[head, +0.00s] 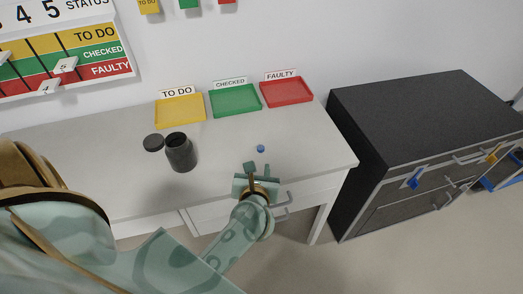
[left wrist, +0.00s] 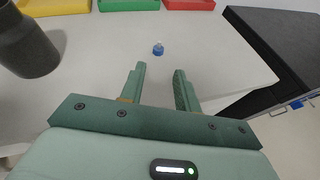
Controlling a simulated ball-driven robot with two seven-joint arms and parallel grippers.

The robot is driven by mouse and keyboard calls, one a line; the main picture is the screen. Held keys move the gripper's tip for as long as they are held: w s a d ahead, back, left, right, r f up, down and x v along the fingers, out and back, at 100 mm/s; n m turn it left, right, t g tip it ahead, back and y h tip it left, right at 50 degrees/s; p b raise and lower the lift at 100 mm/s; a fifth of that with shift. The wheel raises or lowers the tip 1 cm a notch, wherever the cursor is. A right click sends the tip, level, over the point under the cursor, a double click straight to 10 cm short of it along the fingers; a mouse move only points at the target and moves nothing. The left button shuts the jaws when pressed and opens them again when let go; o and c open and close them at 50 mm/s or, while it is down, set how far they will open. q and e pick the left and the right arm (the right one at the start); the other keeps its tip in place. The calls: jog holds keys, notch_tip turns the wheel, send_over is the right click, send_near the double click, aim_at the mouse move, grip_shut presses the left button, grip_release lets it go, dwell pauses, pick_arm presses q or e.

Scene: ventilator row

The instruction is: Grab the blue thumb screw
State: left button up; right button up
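A small blue thumb screw (head: 260,148) lies on the white table, right of the dark jar. It also shows in the left wrist view (left wrist: 158,49), with a paler tip at its upper end, beyond my fingertips. My left gripper (head: 257,168) is just on the near side of the screw, above the table's front edge. In the left wrist view the gripper (left wrist: 158,69) has its two fingers apart with nothing between them. The screw is in line with the gap and apart from both fingers. My right gripper is in neither view.
A dark open jar (head: 181,154) and a black lid (head: 153,142) stand left of the gripper. Yellow (head: 180,109), green (head: 235,100) and red (head: 286,92) trays line the table's back. A dark cabinet (head: 420,120) stands right. The table around the screw is clear.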

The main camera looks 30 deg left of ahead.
pick_arm(q)
jog(key=shift+w+a+n, duration=0.25)
jog(key=shift+w+n, duration=0.05)
jog(key=shift+n, duration=0.3)
jog(key=b, duration=0.2)
send_near(261, 146)
jog(key=x, duration=0.2)
jog(key=r+x, duration=0.1)
jog(key=x, duration=0.1)
jog(key=shift+w+a, duration=0.1)
jog(key=shift+a, duration=0.05)
jog(key=shift+w+a+f, duration=0.2)
jog(key=shift+w+a, duration=0.1)
jog(key=shift+w, duration=0.2)
jog(key=b+x, duration=0.1)
jog(key=x, duration=0.1)
jog(key=f+b+x, duration=0.1)
jog(key=x, duration=0.2)
jog(key=shift+s+f, duration=0.1)
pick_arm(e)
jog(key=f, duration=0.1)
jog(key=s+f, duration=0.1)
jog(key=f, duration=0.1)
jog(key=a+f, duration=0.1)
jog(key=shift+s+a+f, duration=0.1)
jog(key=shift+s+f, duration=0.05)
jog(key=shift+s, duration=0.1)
pick_arm(q)
jog(key=shift+d, duration=0.1)
grip_shut()
